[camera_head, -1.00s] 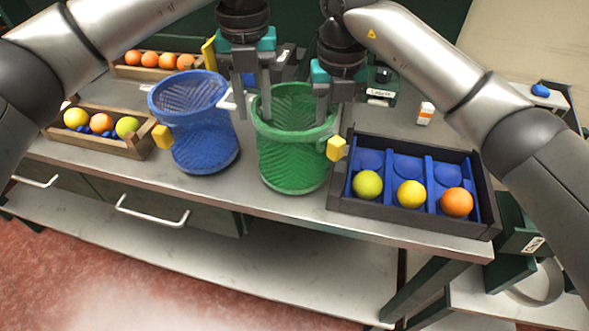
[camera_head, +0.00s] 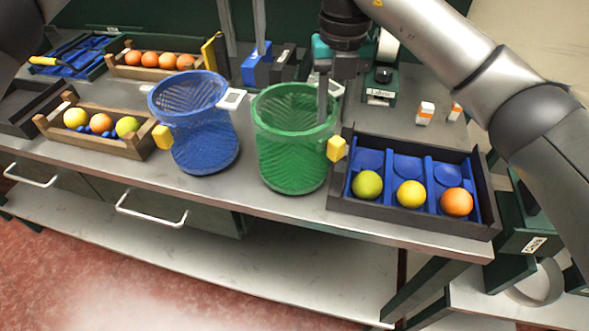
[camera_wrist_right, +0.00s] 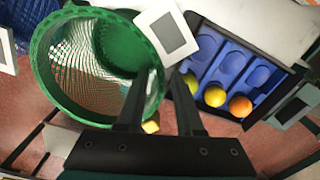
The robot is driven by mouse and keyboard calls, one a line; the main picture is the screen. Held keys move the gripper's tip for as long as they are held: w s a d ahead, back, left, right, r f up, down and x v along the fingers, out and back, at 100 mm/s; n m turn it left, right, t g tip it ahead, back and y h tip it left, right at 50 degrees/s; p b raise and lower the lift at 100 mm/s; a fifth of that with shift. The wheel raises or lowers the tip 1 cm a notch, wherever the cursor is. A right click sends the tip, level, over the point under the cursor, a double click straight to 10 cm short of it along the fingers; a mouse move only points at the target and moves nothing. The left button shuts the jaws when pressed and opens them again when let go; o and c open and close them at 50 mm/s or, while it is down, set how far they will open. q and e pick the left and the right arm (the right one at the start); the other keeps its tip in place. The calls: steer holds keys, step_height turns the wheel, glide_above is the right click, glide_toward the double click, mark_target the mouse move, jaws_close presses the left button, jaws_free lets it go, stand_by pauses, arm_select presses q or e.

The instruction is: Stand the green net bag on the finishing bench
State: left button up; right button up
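The green net bag (camera_head: 290,160) stands upright on the grey bench (camera_head: 250,195), between the blue net bag and the dark tray. It has a yellow tab (camera_head: 336,148) at its right. My right gripper (camera_head: 323,118) points down at its right rim. In the right wrist view its fingers (camera_wrist_right: 165,75) are apart on either side of the green rim (camera_wrist_right: 155,92), with a gap showing, so it looks open. Which surface is the finishing bench is unclear.
The blue net bag (camera_head: 205,150) stands close left of the green one. A dark tray (camera_head: 345,206) with blue cups holds three fruits close at right. Wooden crates (camera_head: 140,146) of fruit stand at left. A label machine (camera_head: 380,85) is behind.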

step_height(320, 180, up, 8)
steer(key=shift+r, duration=0.1)
